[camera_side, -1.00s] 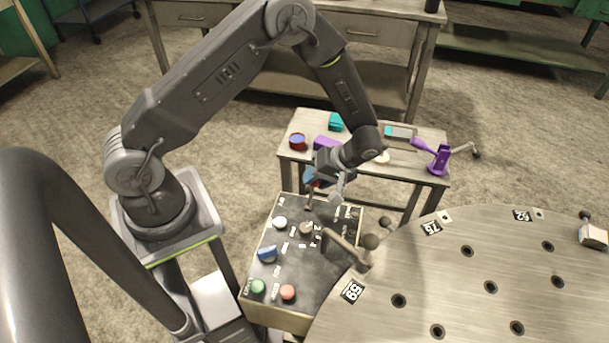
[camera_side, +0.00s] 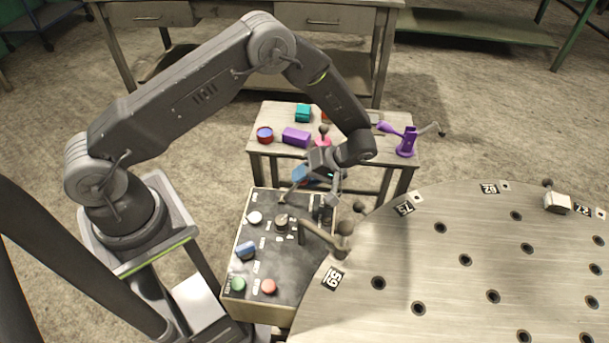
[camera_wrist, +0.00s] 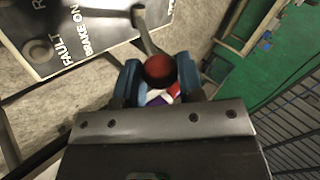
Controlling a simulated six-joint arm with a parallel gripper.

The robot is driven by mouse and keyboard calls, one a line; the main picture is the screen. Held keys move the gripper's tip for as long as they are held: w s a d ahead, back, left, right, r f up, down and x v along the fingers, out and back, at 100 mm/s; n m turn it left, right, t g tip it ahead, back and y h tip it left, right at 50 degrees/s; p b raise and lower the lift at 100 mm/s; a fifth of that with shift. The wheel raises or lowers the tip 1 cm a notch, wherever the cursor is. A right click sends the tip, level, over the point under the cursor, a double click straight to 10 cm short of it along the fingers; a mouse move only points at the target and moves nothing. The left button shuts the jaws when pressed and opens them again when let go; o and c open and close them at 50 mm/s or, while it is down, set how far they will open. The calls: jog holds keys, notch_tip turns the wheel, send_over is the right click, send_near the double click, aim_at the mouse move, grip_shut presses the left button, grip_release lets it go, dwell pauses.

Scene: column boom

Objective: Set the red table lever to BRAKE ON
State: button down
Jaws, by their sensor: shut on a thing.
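The red lever's round red knob (camera_wrist: 160,69) sits between the two blue fingertips of my gripper (camera_wrist: 160,82) in the wrist view. The gripper is shut on it. The lever's metal stem (camera_wrist: 146,35) runs from the knob up toward the dark control panel (camera_wrist: 100,17). A white BRAKE ON label (camera_wrist: 82,50) is on the panel, left of the stem, beside a FAULT label. In the side view, my gripper (camera_side: 315,187) is low over the far edge of the panel (camera_side: 262,268), and I cannot make out the knob there.
The panel also carries a green button (camera_side: 238,284), a red button (camera_side: 269,286) and a blue knob (camera_side: 246,250). A large round perforated table (camera_side: 440,270) lies close on the right. A small side table (camera_side: 262,112) with a purple block (camera_side: 296,137) stands behind.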

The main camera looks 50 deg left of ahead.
jog(key=shift+d+f, duration=0.2)
jog(key=shift+f, duration=0.05)
jog(key=c, duration=0.7)
grip_release()
jog(key=shift+c, duration=0.2)
jog(key=shift+a+r, duration=0.1)
jog(key=shift+w, duration=0.1)
jog(key=v, duration=1.3)
jog(key=shift+w+d+r, duration=0.15)
jog(key=shift+d+r, duration=0.05)
jog(key=shift+r, duration=0.15)
